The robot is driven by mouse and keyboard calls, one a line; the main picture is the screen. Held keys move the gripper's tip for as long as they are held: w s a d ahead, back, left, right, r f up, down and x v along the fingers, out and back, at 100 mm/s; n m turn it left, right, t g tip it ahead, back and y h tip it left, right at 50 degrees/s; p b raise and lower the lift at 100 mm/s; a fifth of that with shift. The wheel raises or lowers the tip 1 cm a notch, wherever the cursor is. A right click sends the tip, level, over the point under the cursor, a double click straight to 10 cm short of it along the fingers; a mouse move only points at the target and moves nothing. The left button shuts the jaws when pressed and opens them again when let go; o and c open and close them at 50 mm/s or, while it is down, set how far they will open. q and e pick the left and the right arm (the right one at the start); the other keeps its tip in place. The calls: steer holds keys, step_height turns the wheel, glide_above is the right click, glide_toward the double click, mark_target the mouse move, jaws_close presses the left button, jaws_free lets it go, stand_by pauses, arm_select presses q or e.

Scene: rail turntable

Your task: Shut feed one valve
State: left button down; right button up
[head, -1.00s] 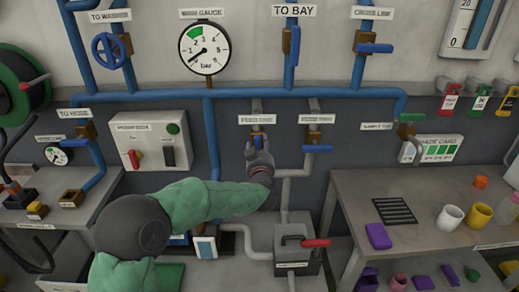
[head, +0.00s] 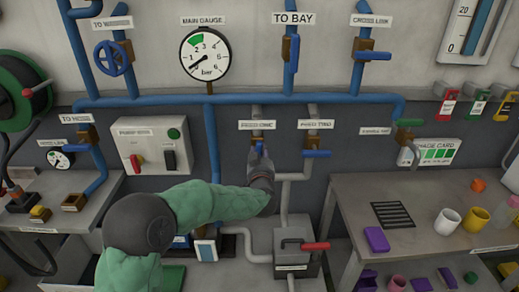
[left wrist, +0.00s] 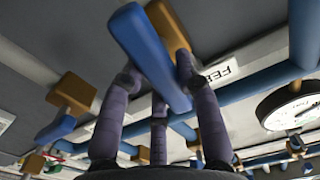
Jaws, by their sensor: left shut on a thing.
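The feed one valve (head: 257,140) is on the grey pipe below its white label (head: 257,125), with a brown body and a blue lever. In the head view the lever shows short, pointing downward, and its lower part is hidden by my left gripper (head: 260,158). In the left wrist view the fingers of my left gripper (left wrist: 158,80) are closed around the blue lever (left wrist: 148,50), with the brown valve body (left wrist: 170,25) behind it. My right gripper is not in view.
The feed two valve (head: 311,141) is close on the right, its blue lever pointing right. A power box (head: 150,148) is on the wall to the left. A grey box with a red handle (head: 300,247) stands below. A bench (head: 350,195) with cups is at right.

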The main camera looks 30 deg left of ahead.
arm_select(q)
steer(key=m+p, duration=0.5)
steer(key=shift+w+d+f+p, duration=0.1)
steer(key=shift+d+p, duration=0.05)
steer(key=shift+p, duration=0.2)
steer(key=m+p, duration=0.2)
steer(key=m, duration=0.1)
steer(key=shift+f, duration=0.1)
steer(key=m+p, duration=0.2)
steer(key=m, duration=0.1)
steer(key=m+p, duration=0.1)
steer(key=shift+f+m, duration=0.3)
steer(key=shift+f+m+p, duration=0.15)
steer(key=shift+m+p, duration=0.3)
steer(key=shift+m, duration=0.5)
steer(key=shift+f+m+p, duration=0.1)
steer(key=shift+m+p, duration=0.3)
steer(key=shift+m, duration=0.55)
steer(key=c, duration=0.9)
jaws_free()
